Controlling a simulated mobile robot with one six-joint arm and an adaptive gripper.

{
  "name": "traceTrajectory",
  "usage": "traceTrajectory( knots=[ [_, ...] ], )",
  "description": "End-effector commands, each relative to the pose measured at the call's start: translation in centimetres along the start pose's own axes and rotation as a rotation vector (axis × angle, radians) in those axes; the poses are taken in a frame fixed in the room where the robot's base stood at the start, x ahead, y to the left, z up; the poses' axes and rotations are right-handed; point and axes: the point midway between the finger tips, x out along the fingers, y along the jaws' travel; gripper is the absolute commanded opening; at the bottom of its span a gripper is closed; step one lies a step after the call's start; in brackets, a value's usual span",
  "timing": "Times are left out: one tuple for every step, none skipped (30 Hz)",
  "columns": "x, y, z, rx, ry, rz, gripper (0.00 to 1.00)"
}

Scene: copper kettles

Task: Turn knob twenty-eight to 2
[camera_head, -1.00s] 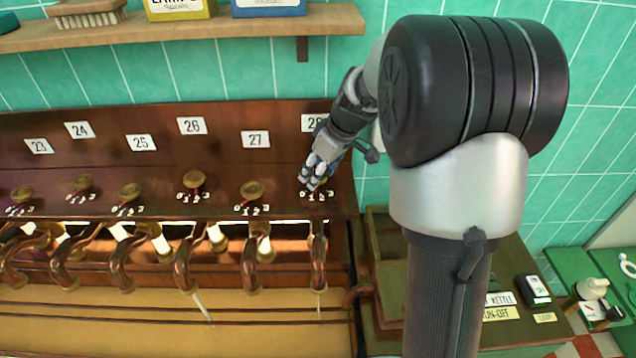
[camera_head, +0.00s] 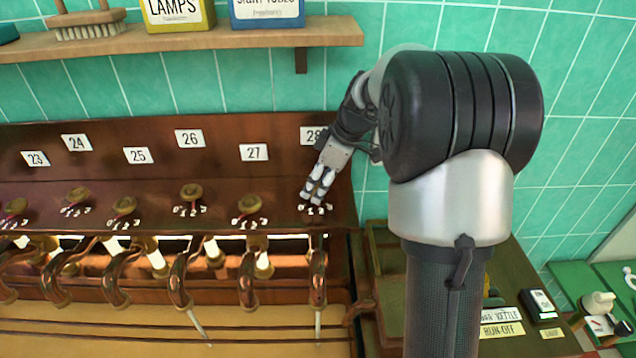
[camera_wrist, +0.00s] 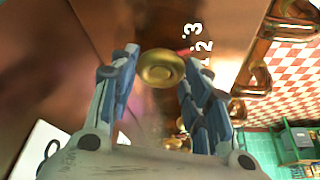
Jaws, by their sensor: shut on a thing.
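Knob twenty-eight sits below the label 28 (camera_head: 313,134), and in the head view my gripper (camera_head: 316,206) covers it. In the wrist view the round brass knob (camera_wrist: 160,68) lies between the fingertips of my gripper (camera_wrist: 160,80). My gripper is shut on it, one finger on each side. White digits 1, 2 and 3 (camera_wrist: 203,45) show right of the knob. A small red mark (camera_wrist: 183,52) shows at the knob's right side, toward the digits. I cannot tell exactly which digit it points to.
Knob twenty-seven (camera_head: 249,204) and several like knobs stand in a row to the left. Copper pipes (camera_head: 318,275) hang below the panel. A wooden shelf (camera_head: 200,44) with tins is above. A green box (camera_head: 385,255) stands to the right.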

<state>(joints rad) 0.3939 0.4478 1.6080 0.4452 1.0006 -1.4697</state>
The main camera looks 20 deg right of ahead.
Motion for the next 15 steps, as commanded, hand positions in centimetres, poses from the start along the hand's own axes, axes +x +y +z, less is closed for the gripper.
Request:
traceTrajectory(
  knots=[
    [0.0, 0.01, 0.04, 0.0, -0.001, 0.0, 0.2],
    [0.0, 0.02, 0.04, 0.0, -0.001, 0.001, 0.2],
    [0.0, 0.01, 0.04, 0.0, -0.001, 0.001, 0.2],
    [0.01, 0.01, 0.04, 0.0, -0.001, 0.001, 0.2],
    [0.01, 0.01, 0.04, 0.0, -0.001, 0.001, 0.2],
    [0.01, 0.01, 0.04, 0.0, -0.001, 0.001, 0.46],
    [0.01, 0.01, 0.04, 0.0, -0.001, 0.001, 0.48],
    [0.01, 0.01, 0.04, 0.0, -0.001, 0.001, 0.5],
    [0.01, 0.01, 0.04, 0.0, -0.001, 0.001, 0.53],
    [0.01, 0.01, 0.04, 0.0, -0.001, 0.001, 0.55],
    [0.01, 0.01, 0.03, 0.0, -0.001, 0.001, 0.57],
    [0.01, 0.01, 0.03, 0.0, -0.001, 0.001, 0.6],
    [0.01, 0.01, 0.03, 0.001, -0.001, 0.001, 0.62],
    [0.01, 0.01, 0.03, 0.001, -0.001, 0.001, 0.64],
    [0.01, 0.01, 0.02, 0.001, -0.001, 0.001, 0.64]
  ],
)
